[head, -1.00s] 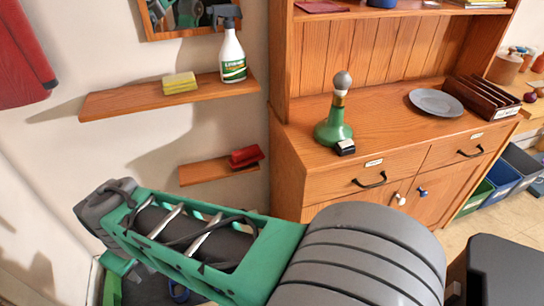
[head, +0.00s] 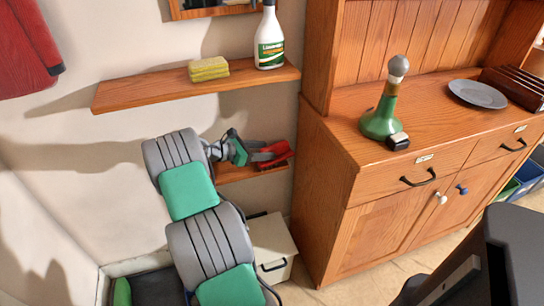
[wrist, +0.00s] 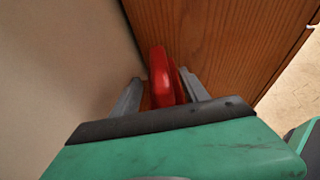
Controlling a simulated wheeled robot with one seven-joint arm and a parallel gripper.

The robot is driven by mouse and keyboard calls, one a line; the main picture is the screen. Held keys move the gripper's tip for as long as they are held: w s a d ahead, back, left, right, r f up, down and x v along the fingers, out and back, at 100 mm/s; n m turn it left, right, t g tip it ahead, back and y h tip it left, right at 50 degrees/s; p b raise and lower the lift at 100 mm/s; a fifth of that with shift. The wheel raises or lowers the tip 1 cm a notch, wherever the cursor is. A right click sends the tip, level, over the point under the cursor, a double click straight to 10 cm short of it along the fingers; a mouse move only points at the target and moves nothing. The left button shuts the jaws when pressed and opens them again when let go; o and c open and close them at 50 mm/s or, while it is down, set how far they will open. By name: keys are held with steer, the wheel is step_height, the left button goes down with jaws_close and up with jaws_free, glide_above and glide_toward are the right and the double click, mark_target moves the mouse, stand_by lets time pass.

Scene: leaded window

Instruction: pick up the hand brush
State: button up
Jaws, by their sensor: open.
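The red hand brush (head: 279,153) lies on the small lower wooden shelf (head: 232,174), at its right end by the cabinet. My gripper (head: 262,152) is at the brush from the left, level with it just above the shelf. In the wrist view the red handle (wrist: 160,72) stands between my two grey fingers (wrist: 160,92). The fingers are apart, one on each side of the handle. I cannot tell whether either finger touches it. The lower part of the brush is hidden by my gripper in the wrist view.
A longer shelf (head: 130,97) above my gripper carries a yellow sponge (head: 208,69) and a spray bottle (head: 270,42). A wooden cabinet (head: 335,200) stands close on the right. A pale box (head: 271,245) is on the floor below the shelf.

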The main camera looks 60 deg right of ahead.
mark_target(274, 150)
steer(key=b+x, duration=0.1)
steer(key=x, duration=0.3)
steer(key=shift+s+d, duration=0.2)
steer(key=shift+s, duration=0.05)
jaws_close()
stand_by(0.4)
